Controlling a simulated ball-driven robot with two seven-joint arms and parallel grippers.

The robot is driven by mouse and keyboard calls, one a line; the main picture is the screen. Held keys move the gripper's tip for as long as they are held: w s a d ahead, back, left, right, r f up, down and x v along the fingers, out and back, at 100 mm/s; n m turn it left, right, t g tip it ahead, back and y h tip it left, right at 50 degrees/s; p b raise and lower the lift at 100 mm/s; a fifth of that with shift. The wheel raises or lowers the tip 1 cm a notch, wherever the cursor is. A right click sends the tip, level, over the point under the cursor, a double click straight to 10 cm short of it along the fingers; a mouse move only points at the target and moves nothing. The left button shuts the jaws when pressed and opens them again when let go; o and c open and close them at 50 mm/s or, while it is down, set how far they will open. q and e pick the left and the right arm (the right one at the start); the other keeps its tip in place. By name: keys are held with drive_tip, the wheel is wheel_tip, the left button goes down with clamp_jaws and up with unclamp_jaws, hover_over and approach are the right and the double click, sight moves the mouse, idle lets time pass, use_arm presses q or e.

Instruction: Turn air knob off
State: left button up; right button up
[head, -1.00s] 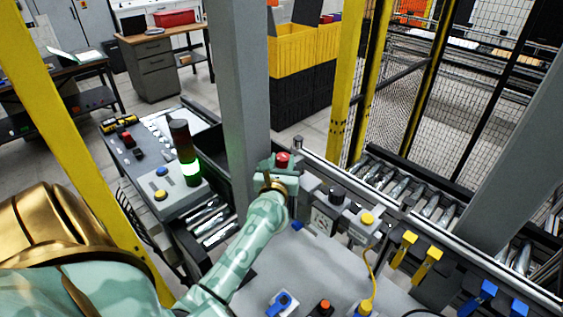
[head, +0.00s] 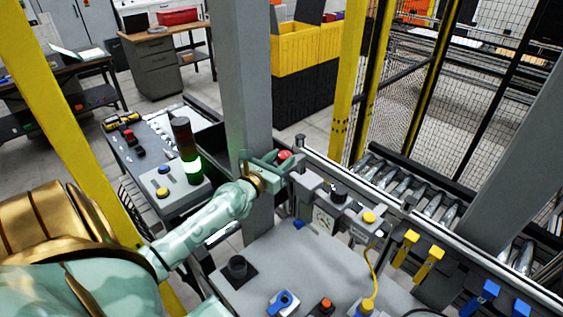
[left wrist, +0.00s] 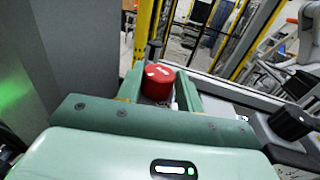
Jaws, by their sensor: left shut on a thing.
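A round red knob (head: 285,155) stands on a grey box beside the grey post in the head view. It also shows in the left wrist view (left wrist: 159,83), with a white mark on its top. My left gripper (head: 274,163) reaches it from the left, and its two green fingers (left wrist: 160,88) are shut on the knob's sides. No label naming the air knob is readable. My right gripper is not in view.
A black knob (head: 338,191) and a yellow button (head: 369,217) sit on boxes to the right. The thick grey post (head: 247,90) rises close behind my left gripper. A grey panel (head: 285,258) below carries several controls.

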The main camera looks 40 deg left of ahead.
use_arm(q)
drive_tip(key=shift+a+m+h+b, duration=0.1)
drive_tip(key=shift+m+h+b, duration=0.2)
drive_tip(key=shift+m+h, duration=0.35)
drive_tip(key=o, duration=1)
drive_tip(key=shift+s, duration=0.1)
drive_tip(key=shift+s, duration=0.3)
drive_tip(key=s+b, duration=0.4)
drive_tip(key=s, duration=1.1)
drive_tip(key=shift+s+d, duration=0.25)
drive_tip(key=shift+s, duration=0.1)
